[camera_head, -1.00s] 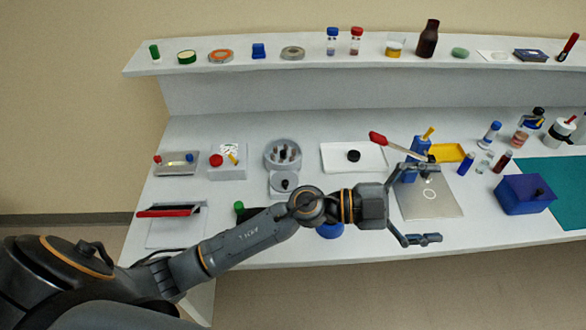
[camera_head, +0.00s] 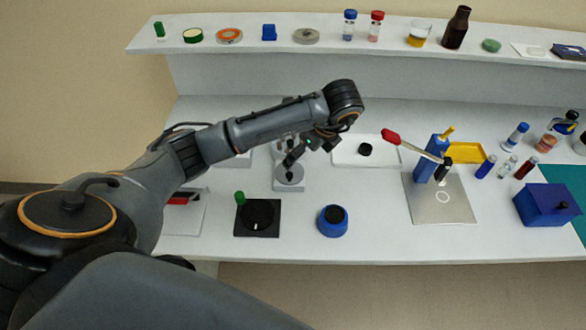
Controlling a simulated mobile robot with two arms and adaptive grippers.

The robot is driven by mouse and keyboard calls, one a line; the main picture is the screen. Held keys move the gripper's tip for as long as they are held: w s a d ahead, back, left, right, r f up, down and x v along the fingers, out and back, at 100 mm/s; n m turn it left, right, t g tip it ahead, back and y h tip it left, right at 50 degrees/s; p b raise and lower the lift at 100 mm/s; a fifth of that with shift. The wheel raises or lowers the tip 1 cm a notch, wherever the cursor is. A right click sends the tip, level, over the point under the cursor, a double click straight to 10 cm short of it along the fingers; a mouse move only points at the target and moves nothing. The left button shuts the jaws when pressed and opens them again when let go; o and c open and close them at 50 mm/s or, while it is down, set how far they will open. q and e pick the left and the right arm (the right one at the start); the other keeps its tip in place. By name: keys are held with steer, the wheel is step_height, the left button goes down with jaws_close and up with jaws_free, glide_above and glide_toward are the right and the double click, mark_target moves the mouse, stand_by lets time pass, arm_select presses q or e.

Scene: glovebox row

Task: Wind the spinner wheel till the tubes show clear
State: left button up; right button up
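A grey spinner stands on the bench, mostly hidden behind my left arm; its round holder with tubes is covered now. Its grey disc wheel (camera_head: 289,185) shows in front, with a small dark knob (camera_head: 289,174) on top. My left gripper (camera_head: 290,162) points down over this wheel, its fingers close above or at the knob. I cannot tell whether they touch it or how far they are open. Whether the tubes are clear cannot be seen. My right gripper is not in view.
A black plate with a dial and green handle (camera_head: 240,199) lies nearer the front edge, with a blue round pot (camera_head: 333,221) to its right. A white tray (camera_head: 390,158) and grey plate (camera_head: 425,208) lie further right. A shelf (camera_head: 330,54) runs behind.

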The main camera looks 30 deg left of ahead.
arm_select(q)
steer(key=b, duration=0.4)
glide_toward(291, 170)
steer(key=f, duration=0.2)
steer(key=a+f, duration=0.1)
steer(key=shift+s, duration=0.3)
steer(key=p+x, duration=0.1)
steer(key=x, duration=0.2)
steer(key=shift+w+a+r, duration=0.1)
steer(key=shift+a, duration=0.05)
steer(key=shift+w+a+f+p, duration=0.1)
steer(key=shift+a+f+p, duration=0.2)
steer(key=shift+f, duration=0.35)
steer(key=c, duration=1.2)
steer(key=shift+s+d+r, duration=0.15)
steer(key=shift+s, duration=0.4)
steer(key=c, duration=0.8)
